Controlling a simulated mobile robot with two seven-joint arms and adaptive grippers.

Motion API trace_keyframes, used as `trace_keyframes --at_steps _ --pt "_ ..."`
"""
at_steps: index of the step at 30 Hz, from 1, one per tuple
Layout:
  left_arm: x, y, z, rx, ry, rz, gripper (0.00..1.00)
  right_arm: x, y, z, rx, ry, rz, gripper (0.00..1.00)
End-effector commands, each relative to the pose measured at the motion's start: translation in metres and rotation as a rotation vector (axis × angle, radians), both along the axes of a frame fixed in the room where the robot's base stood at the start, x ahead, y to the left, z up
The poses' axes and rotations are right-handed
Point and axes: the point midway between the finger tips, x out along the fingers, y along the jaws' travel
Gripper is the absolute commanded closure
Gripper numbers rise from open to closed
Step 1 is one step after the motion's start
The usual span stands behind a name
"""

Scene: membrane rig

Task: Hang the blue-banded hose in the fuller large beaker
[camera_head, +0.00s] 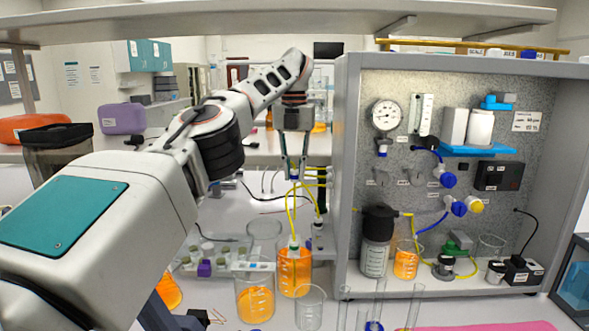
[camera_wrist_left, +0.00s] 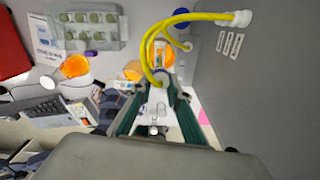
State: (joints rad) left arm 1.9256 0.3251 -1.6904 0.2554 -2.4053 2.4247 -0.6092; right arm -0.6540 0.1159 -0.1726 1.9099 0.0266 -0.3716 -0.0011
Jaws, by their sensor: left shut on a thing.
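My left gripper (camera_head: 294,177) points down above the bench, shut on the upper part of the yellow hose (camera_head: 293,210), where a small blue band shows between the fingertips. The hose hangs in strands; one reaches a whitish-green end piece at the mouth of a large beaker of orange liquid (camera_head: 295,277). I cannot tell whether that end is inside it. Another large beaker (camera_head: 255,303), left and nearer, has a lower orange level. In the left wrist view the hose (camera_wrist_left: 200,17) loops from the gripper (camera_wrist_left: 157,108) to a white fitting. My right gripper is not in view.
The rig panel (camera_head: 345,180) stands close on the right of the gripper. A rack of vials (camera_head: 215,262) is left of the beakers. An empty glass beaker (camera_head: 310,307) and tall glassware stand in front. A shelf runs overhead.

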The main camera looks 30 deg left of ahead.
Motion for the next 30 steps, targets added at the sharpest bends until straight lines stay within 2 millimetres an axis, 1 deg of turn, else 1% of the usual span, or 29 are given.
trace_keyframes --at_steps 6,11,12,18,26,30 --pt "0.0 0.001 -0.016 -0.001 0.006 -0.002 1.0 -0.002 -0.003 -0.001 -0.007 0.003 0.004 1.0" --pt "-0.001 0.001 -0.025 -0.001 -0.004 -0.003 1.0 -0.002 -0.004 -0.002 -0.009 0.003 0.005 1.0" --pt "-0.001 0.0 -0.029 -0.001 -0.004 -0.001 1.0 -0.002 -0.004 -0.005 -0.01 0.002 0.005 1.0" --pt "-0.001 0.0 -0.042 0.001 -0.004 0.0 1.0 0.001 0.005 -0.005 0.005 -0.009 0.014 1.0" --pt "-0.001 0.0 -0.051 0.0 -0.004 0.0 1.0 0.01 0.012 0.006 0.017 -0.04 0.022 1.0" --pt "0.0 0.0 -0.052 0.0 -0.004 0.0 1.0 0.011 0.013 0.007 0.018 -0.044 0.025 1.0"
